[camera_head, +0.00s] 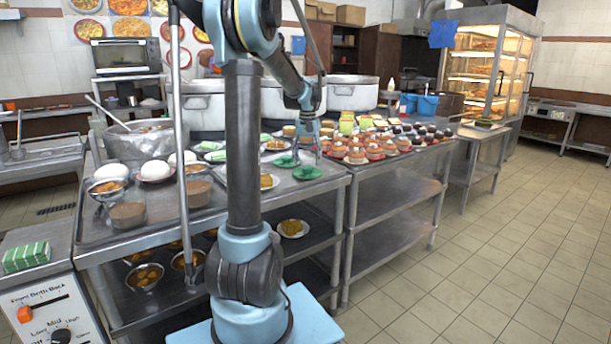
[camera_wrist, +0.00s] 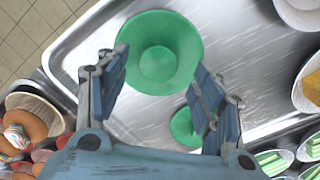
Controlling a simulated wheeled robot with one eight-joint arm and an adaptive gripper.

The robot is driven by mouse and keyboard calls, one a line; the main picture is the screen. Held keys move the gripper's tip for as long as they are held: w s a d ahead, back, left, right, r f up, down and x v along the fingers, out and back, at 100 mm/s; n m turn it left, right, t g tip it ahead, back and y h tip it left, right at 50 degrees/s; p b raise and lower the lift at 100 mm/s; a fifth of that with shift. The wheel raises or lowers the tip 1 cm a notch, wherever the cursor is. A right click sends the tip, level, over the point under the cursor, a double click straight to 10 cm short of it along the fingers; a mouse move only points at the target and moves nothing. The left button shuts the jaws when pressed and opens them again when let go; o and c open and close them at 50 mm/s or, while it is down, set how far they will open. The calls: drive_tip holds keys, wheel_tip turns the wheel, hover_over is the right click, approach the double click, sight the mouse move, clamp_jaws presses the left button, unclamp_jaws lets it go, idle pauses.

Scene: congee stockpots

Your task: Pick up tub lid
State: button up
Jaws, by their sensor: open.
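A round green lid (camera_wrist: 160,62), wide-rimmed with a raised round centre, lies on the metal tray in the wrist view. A second green round piece (camera_wrist: 184,128) shows smaller and partly covered by my right finger. In the head view two green round pieces, one nearer (camera_head: 307,173) and one farther (camera_head: 285,161), lie near the counter's front edge. My gripper (camera_wrist: 163,75) is open and empty, its blue fingers spread to either side of the lower part of the larger green lid in the picture. In the head view my gripper (camera_head: 306,150) hangs just above the green pieces; contact cannot be told.
The metal tray (camera_wrist: 85,60) has bare room around the lid. Bowls of food (camera_wrist: 310,85) stand at right, and buns (camera_wrist: 38,122) at left. Large stockpots (camera_head: 352,92) stand behind on the counter. The tiled floor (camera_head: 480,270) at right is clear.

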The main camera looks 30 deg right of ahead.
sight(307, 167)
drive_tip(key=shift+d+f, duration=0.1)
drive_tip(key=shift+f, duration=1.45)
drive_tip(key=c, duration=0.9)
drive_tip(key=shift+o, duration=0.2)
